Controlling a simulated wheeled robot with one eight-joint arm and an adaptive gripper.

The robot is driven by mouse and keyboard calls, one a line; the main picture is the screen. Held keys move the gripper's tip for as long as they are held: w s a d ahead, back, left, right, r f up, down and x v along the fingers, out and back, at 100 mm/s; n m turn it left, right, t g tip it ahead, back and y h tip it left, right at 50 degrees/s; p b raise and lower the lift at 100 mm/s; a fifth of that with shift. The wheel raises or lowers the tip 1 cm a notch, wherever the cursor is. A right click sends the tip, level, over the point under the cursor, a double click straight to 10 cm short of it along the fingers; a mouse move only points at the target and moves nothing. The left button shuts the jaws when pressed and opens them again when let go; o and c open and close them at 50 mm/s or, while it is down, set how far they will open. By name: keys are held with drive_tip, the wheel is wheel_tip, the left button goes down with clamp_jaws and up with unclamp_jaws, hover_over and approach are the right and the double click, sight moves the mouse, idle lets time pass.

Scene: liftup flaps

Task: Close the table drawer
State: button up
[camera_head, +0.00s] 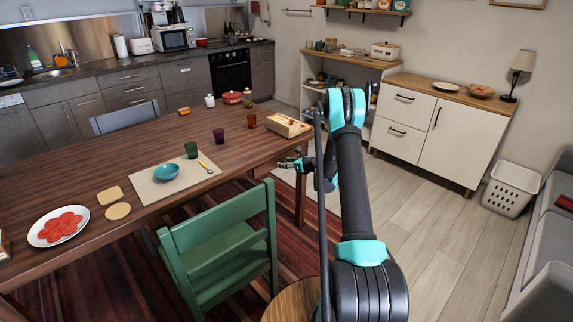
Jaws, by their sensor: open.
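The dark wooden table (150,140) fills the left and middle of the view. I cannot make out a table drawer for certain. A light wooden box-like piece (287,124) shows at the table's right end, and I cannot tell whether it is a box on top or part of a drawer. My gripper (285,164) is open, with nothing seen between its fingers. It is beside the table's near right corner, at about the height of the tabletop's edge in the picture. My arm hides part of the area to its right.
A green chair (222,240) stands at the table's near side, left of my arm. A round wooden stool top (292,301) is below my arm. A white cabinet (435,125), a laundry basket (511,189) and a grey sofa (550,230) stand right. The floor between is clear.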

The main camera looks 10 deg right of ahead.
sight(281, 158)
drive_tip(key=shift+c, duration=0.2)
clamp_jaws()
drive_tip(key=shift+w+a, duration=0.6)
drive_tip(key=shift+w, duration=0.25)
drive_tip(key=shift+w+a, duration=0.65)
drive_tip(key=shift+w, duration=0.25)
drive_tip(key=shift+w+a, duration=0.6)
drive_tip(key=shift+w, duration=0.25)
drive_tip(key=shift+o, duration=0.2)
unclamp_jaws()
drive_tip(key=shift+a, duration=0.1)
drive_tip(key=v, duration=1.2)
